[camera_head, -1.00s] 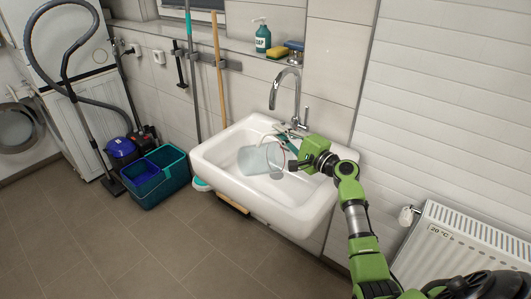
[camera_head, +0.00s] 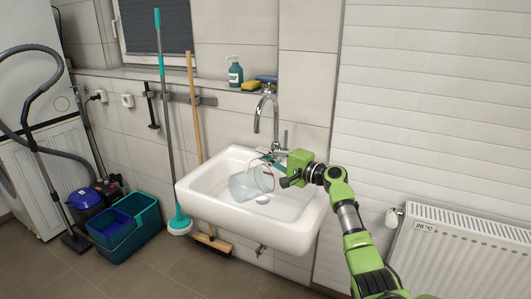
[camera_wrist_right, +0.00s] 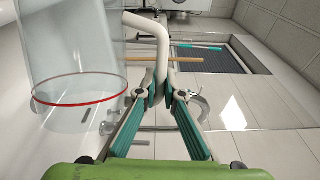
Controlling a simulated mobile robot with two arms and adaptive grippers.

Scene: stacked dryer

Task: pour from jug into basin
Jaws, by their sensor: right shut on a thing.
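A clear jug (camera_head: 248,183) with a red ring near one end is tilted well over on its side, above the white basin (camera_head: 292,232). The jug also fills the left of the right wrist view (camera_wrist_right: 75,50). My right gripper (camera_head: 272,160) is shut on the jug's pale handle; its teal fingers (camera_wrist_right: 158,98) close around the handle in the right wrist view. I cannot tell whether any liquid is in the jug or leaving it. My left gripper is not in view.
A chrome tap (camera_head: 264,108) rises behind the basin, close to my right gripper. A soap bottle (camera_head: 235,72) and sponges (camera_head: 251,86) stand on the ledge. A broom and a mop lean left of the basin, near a teal bucket (camera_head: 130,240). A radiator (camera_head: 460,255) stands at right.

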